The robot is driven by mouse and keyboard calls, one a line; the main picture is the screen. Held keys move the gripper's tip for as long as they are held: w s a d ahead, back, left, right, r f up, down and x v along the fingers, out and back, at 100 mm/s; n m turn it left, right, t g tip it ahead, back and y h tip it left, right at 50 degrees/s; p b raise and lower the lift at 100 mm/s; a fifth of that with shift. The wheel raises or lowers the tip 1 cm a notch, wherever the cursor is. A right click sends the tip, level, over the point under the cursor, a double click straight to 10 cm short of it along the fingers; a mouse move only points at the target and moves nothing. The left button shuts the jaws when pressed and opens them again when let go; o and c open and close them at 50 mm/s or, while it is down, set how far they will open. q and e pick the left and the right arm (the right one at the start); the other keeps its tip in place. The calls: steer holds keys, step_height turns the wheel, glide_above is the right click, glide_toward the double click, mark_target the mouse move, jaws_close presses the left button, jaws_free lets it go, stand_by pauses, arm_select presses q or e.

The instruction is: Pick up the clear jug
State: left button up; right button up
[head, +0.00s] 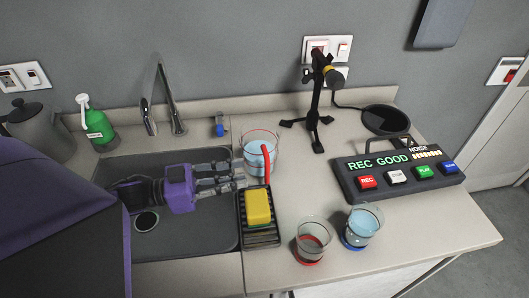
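The clear jug (256,160) stands upright on the counter just right of the sink, at the middle of the head view. It has a red rim and a red handle on its right front side, and light blue liquid shows inside. My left gripper (238,178) reaches in from the left over the sink, its fingers pointing right toward the jug. The fingers look spread, with nothing between them. The fingertips are close to the jug's left front side; I cannot tell whether they touch it. My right gripper is not in view.
A yellow sponge (258,206) lies on a black rack (262,236) in front of the jug. Two glasses, red-based (312,238) and blue-based (364,224), stand front right. A black stand (316,110), button panel (403,172), faucet (166,95) and green bottle (97,125) are around.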

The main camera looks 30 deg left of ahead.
mark_target(269, 171)
arm_select(q)
steer(key=x, duration=0.3)
steer(key=shift+w+a, duration=0.1)
steer(key=x, duration=0.4)
steer(key=shift+w+r+p, duration=0.15)
steer(key=shift+p, duration=0.25)
steer(key=shift+w+d, duration=0.35)
steer(key=shift+d, duration=0.25)
jaws_close()
